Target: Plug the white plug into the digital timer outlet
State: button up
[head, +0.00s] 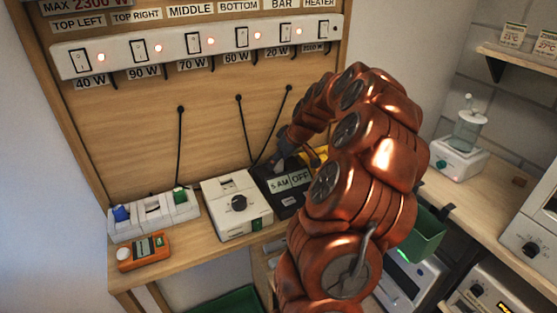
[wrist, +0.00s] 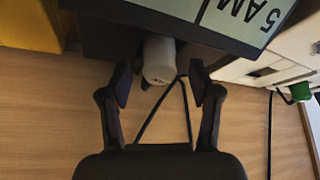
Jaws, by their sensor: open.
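A pale grey-white plug (wrist: 159,60) shows in the wrist view, partly under the edge of a dark box (wrist: 112,40). The box has a pale panel reading "5 AM"; in the head view its panel reads "5 AM OFF" (head: 289,182). I cannot tell whether the plug is seated in it. My gripper (wrist: 160,85) is open, its two black fingers on either side of the plug with gaps to it. Black cables (wrist: 187,110) run near the plug. In the head view my arm hides the plug and most of my gripper.
A white box with a black dial (head: 238,208) stands left of the dark box. Further left are a socket strip (head: 152,222) with blue and green plugs and an orange device (head: 143,251). Something yellow (wrist: 30,25) is close beside the dark box. Switches line the board above.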

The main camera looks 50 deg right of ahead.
jog(key=v, duration=1.2)
jog(key=shift+w, duration=0.1)
